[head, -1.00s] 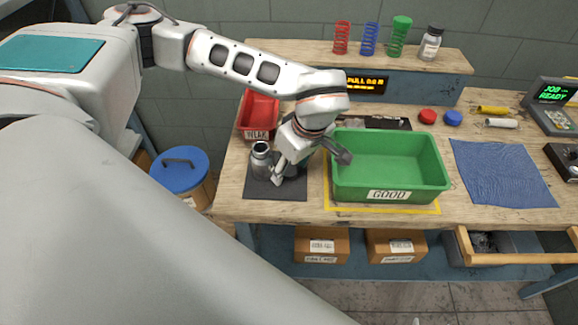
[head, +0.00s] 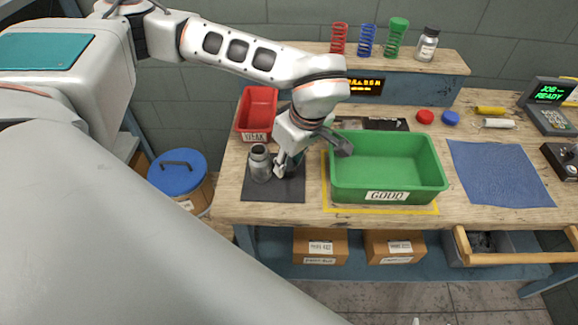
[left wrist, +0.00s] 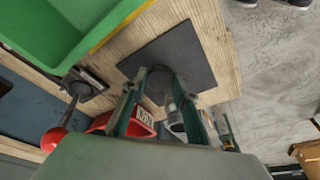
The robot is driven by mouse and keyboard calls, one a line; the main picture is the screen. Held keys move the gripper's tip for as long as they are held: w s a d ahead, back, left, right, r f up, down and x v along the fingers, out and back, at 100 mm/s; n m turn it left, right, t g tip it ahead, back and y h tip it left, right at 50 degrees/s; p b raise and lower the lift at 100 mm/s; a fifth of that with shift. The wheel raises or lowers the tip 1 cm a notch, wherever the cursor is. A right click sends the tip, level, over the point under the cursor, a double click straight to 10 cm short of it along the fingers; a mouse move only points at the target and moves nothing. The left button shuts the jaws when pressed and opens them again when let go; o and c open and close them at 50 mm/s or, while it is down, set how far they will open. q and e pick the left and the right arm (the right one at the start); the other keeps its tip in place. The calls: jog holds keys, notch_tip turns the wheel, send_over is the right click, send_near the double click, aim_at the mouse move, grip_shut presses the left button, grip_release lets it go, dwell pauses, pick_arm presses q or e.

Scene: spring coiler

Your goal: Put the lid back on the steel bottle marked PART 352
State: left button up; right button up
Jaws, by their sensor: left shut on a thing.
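A steel bottle (head: 260,163) stands upright on the dark mat (head: 262,192), its top uncovered; no PART 352 marking is readable. In the left wrist view the bottle (left wrist: 176,120) shows beside the fingers. My left gripper (head: 284,168) is just right of the bottle, pointing down over the mat. It is shut on a dark round thing (left wrist: 160,83) that looks like the lid, held between the fingertips. The fingers and wrist hide most of it in the head view. My right gripper is not in view.
A green GOOD bin (head: 388,197) stands close right of the gripper. A red bin (head: 257,108) stands behind the bottle. A shelf (head: 440,62) with springs and a jar runs along the back. A blue cloth (head: 500,175) lies flat at right.

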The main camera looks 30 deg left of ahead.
pick_arm(q)
notch_tip(320, 180, up, 17)
jog(key=shift+r, duration=0.2)
dwell(0.4)
jog(key=m+t+h, duration=0.1)
jog(key=m, duration=0.5)
send_over(289, 166)
jog(key=w, duration=0.3)
notch_tip(289, 166, down, 6)
jog(key=shift+w+d+f+m+t+h, duration=0.1)
jog(key=shift+d+f+m+t+h, duration=0.25)
jog(key=shift+f+m, duration=1.05)
jog(key=shift+w+d+f+m+t+h, duration=0.1)
jog(key=shift+d+f+m+h, duration=0.3)
jog(key=shift+f+m, duration=1)
jog(key=shift+w+d+f+m+t+h, duration=0.1)
jog(key=shift+d+f+m+t+h, duration=0.25)
jog(key=shift+f+m, duration=1.05)
